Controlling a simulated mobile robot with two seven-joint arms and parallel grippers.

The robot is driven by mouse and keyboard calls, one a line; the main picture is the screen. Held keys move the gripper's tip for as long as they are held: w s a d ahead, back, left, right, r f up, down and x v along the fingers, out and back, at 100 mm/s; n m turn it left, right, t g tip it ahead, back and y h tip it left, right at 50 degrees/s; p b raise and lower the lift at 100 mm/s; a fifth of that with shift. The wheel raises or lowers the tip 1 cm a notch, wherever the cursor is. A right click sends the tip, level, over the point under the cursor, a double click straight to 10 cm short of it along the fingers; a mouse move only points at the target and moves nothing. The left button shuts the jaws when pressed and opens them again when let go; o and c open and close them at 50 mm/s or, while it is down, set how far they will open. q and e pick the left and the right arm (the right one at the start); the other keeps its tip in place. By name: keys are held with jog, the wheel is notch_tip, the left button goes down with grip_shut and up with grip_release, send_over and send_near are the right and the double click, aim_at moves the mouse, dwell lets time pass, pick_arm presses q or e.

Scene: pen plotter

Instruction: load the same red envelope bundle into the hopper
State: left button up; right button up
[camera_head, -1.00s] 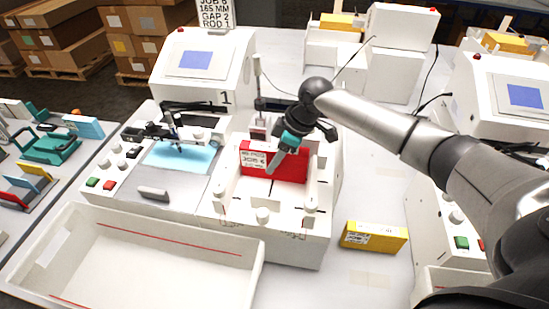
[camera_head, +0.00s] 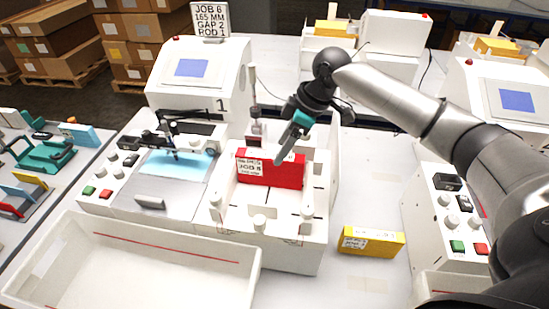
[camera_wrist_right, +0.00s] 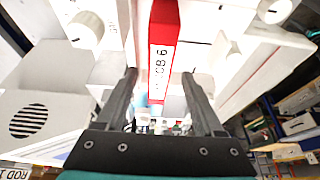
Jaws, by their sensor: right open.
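The red envelope bundle (camera_head: 270,171), with a white "JOB 6" label, stands inside the white hopper (camera_head: 262,238) of the plotter marked 1. It leans near the hopper's back, and the wrist view shows it too (camera_wrist_right: 163,45). My right gripper (camera_head: 281,161) is above and at the back of the hopper, pointing down. In the wrist view its two fingers (camera_wrist_right: 158,82) are apart, with the bundle beyond their tips and nothing held between them. My left gripper is in neither view.
A yellow bundle (camera_head: 371,241) lies on the table right of the hopper. An empty white tray (camera_head: 130,262) stands at the front left. A sign (camera_head: 210,19) reads job 6, 165 mm, gap 2, rod 1. A second plotter (camera_head: 447,225) stands at right.

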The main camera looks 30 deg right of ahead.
jog(key=v, duration=0.4)
jog(key=shift+r, duration=0.1)
